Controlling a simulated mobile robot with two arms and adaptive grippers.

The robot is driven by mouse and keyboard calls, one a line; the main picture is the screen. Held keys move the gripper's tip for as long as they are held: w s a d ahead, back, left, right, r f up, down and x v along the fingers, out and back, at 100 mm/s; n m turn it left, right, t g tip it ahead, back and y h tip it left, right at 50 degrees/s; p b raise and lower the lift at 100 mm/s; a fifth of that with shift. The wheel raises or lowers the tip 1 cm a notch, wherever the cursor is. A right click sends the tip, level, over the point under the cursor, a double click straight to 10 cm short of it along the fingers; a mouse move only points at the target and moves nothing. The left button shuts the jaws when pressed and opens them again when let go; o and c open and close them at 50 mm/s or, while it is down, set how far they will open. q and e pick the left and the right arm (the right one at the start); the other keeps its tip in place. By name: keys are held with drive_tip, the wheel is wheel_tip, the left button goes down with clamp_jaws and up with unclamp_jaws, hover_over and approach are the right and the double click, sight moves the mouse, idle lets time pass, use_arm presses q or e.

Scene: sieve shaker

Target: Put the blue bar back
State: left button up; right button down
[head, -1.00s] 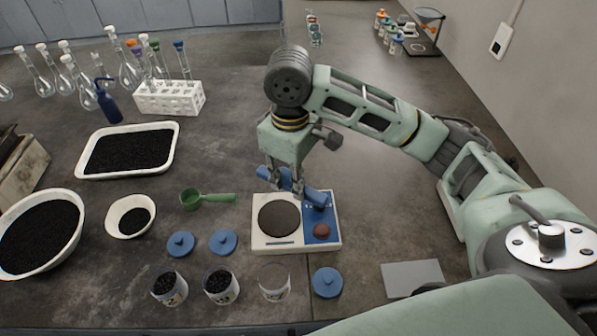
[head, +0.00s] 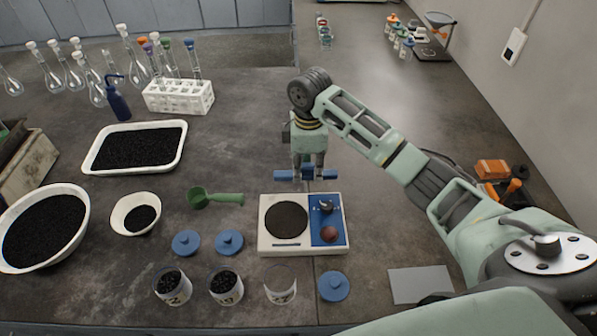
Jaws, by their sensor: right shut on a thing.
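The blue bar (head: 282,175) is held crosswise in my right gripper (head: 307,174), with its ends sticking out on both sides of the fingers. The gripper points down and is shut on the bar. Bar and gripper are just behind the white device (head: 264,238) in the picture. The device has a round dark plate (head: 286,218) and a blue panel (head: 328,219) with a dark knob and a red-brown round part. Its top is clear of the bar. The middle of the bar is partly hidden by the fingers. My left gripper is out of view.
Blue lids (head: 229,242), a green scoop (head: 215,198) and small cups (head: 226,288) lie around the device. A white tube rack (head: 179,97) and flasks stand at the back left. The bench behind and right of the device is mostly free.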

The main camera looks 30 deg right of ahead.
drive_tip(key=w+f, duration=0.1)
drive_tip(key=w, duration=0.1)
drive_tip(key=w+f, duration=0.2)
drive_tip(key=w, duration=0.1)
drive_tip(key=shift+w+d+f, duration=0.2)
drive_tip(key=shift+w+d, duration=0.05)
drive_tip(key=shift+w, duration=0.1)
drive_tip(key=shift+f+p, duration=0.45)
drive_tip(key=shift+f, duration=1.55)
drive_tip(key=shift+f, duration=0.2)
drive_tip(key=c, duration=1.6)
unclamp_jaws()
drive_tip(key=shift+o, duration=0.2)
wheel_tip(320, 180, up, 12)
drive_tip(key=b, duration=0.1)
drive_tip(key=shift+r, duration=0.25)
